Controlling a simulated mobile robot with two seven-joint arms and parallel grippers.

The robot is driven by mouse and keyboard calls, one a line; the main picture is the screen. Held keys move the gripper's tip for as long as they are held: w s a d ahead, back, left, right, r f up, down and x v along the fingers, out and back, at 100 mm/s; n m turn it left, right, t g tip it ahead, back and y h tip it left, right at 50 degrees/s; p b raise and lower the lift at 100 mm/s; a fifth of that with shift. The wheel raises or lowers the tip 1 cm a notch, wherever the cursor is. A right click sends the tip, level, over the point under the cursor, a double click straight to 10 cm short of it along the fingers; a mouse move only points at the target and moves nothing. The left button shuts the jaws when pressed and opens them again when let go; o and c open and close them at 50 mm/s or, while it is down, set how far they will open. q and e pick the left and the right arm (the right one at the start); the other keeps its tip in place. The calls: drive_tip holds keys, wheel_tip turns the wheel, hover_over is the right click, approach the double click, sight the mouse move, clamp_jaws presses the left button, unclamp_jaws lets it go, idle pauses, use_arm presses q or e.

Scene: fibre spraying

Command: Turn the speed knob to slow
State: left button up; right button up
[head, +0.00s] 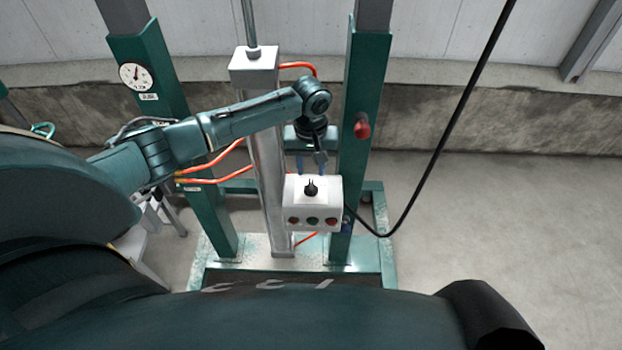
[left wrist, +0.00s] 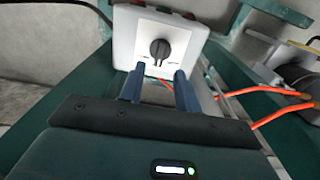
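The speed knob (head: 310,188) is a black knob on the top face of a white control box (head: 330,208). My left gripper (head: 311,168) is just behind the box in the head view. In the left wrist view its two blue fingers (left wrist: 158,78) are spread apart with nothing between them, short of the knob and not touching it. The right gripper is not in view.
Red and green buttons (head: 312,221) line the box's front. Green posts (head: 362,130) and a metal column (head: 268,150) stand close by, with orange hoses (head: 215,160). A black cable (head: 440,150) runs from the box. The floor at right is clear.

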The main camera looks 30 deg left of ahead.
sight(311, 182)
use_arm(q)
wheel_tip(311, 182, down, 5)
drive_tip(key=shift+f, duration=0.1)
idle(0.3)
clamp_jaws()
